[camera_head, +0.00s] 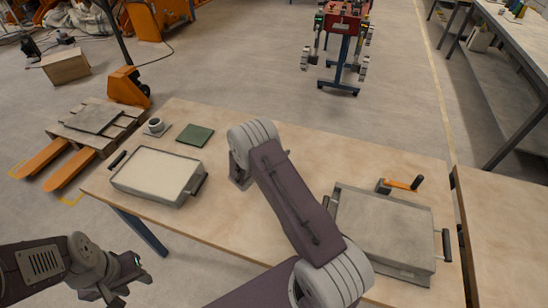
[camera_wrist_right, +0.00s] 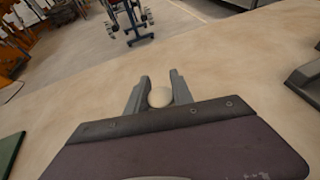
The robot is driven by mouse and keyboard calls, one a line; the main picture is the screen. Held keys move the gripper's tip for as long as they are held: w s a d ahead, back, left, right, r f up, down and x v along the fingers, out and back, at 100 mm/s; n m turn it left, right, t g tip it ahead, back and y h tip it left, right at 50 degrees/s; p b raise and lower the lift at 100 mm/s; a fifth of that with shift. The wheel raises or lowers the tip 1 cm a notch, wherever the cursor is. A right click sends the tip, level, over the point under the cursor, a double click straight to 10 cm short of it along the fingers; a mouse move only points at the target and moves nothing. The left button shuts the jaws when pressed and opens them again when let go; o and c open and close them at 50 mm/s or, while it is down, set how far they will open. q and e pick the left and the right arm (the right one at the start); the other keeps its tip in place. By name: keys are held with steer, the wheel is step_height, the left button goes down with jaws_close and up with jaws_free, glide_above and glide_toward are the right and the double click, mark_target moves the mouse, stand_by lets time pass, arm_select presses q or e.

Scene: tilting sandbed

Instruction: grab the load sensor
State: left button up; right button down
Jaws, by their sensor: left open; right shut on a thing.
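A small round pale thing, apparently the load sensor (camera_wrist_right: 159,97), shows between the two fingers of my right gripper (camera_wrist_right: 159,80) in the right wrist view. The gripper is shut on it, low over the wooden table. In the head view my right gripper (camera_head: 238,182) is down at the middle of the table, and my arm hides the sensor there. My left gripper (camera_head: 126,282) is open and empty at the lower left, off the table's front edge.
A pale-filled tray (camera_head: 128,187) with dark handles stands at the table's left. A grey lidded-looking box (camera_head: 382,228) stands at the right, an orange-handled tool (camera_head: 402,184) behind it. The back middle is clear.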

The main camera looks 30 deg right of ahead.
steer(key=s+d+r, duration=0.5)
steer(key=s, duration=0.2)
steer(key=shift+d+r+b, duration=0.25)
steer(key=shift+b, duration=0.1)
